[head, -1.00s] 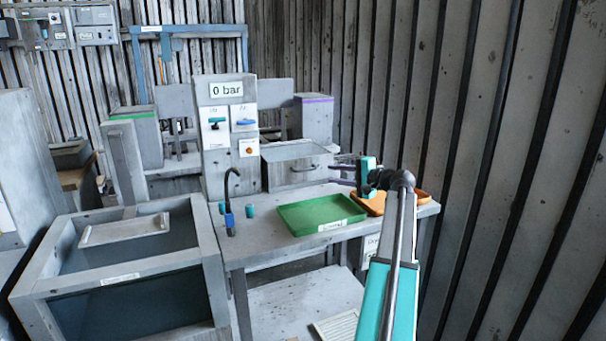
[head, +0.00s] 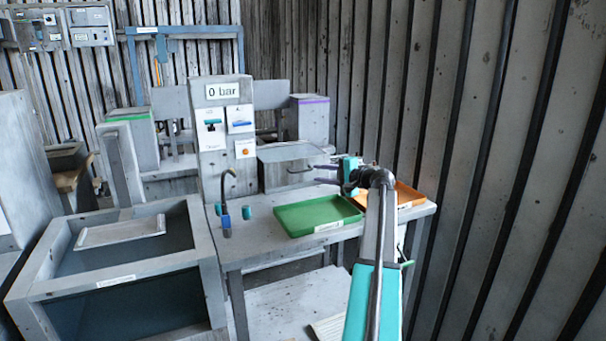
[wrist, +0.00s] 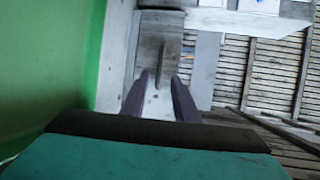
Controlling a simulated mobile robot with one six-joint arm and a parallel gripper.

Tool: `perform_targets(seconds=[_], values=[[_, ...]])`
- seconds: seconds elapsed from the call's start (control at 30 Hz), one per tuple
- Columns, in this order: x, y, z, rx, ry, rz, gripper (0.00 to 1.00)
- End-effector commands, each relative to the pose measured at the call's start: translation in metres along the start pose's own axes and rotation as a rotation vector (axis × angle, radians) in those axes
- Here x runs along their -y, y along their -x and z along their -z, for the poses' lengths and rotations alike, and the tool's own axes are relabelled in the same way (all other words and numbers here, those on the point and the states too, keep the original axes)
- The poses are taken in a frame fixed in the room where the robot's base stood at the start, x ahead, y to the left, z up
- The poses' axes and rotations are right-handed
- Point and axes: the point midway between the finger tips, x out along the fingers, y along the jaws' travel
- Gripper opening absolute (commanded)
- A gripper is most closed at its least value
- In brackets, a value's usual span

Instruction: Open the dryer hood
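The dryer hood appears to be the grey box (head: 284,178) on the bench, right of the "0 bar" panel. Its bar handle (head: 301,169) is on the side facing my gripper. My gripper (head: 318,174) is just right of the handle, its fingers pointing left at it. In the wrist view the two dark fingers (wrist: 160,92) are apart with nothing between them. There the handle (wrist: 161,58) shows as an upright bar ahead of the fingertips, roughly in line with the gap. I cannot tell the hood's exact opening; it looks closed or nearly so.
A green tray (head: 318,216) lies on the bench below my gripper and fills the left of the wrist view. An orange tray (head: 408,194) lies to its right. A tap (head: 226,205) stands at the bench's left, beside an open-topped tank (head: 120,279). A ribbed wall rises on the right.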

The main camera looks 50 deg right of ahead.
Motion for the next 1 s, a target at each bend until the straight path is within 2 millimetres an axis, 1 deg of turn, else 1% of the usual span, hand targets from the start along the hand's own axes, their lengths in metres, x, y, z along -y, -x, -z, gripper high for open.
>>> perform_targets(seconds=[0.03,0.2,0.4,0.5,0.7,1.0], values=[[0.001,-0.009,0.001,0.002,0.000,0.000,0.28],[0.000,-0.033,0.001,0.001,-0.001,-0.001,0.28],[0.000,-0.060,0.001,0.000,0.000,0.000,0.28],[0.000,-0.070,0.001,0.001,0.000,0.000,0.28],[0.000,-0.079,0.001,-0.001,0.000,0.000,0.28],[0.000,-0.080,0.001,-0.002,-0.001,0.000,0.28]])
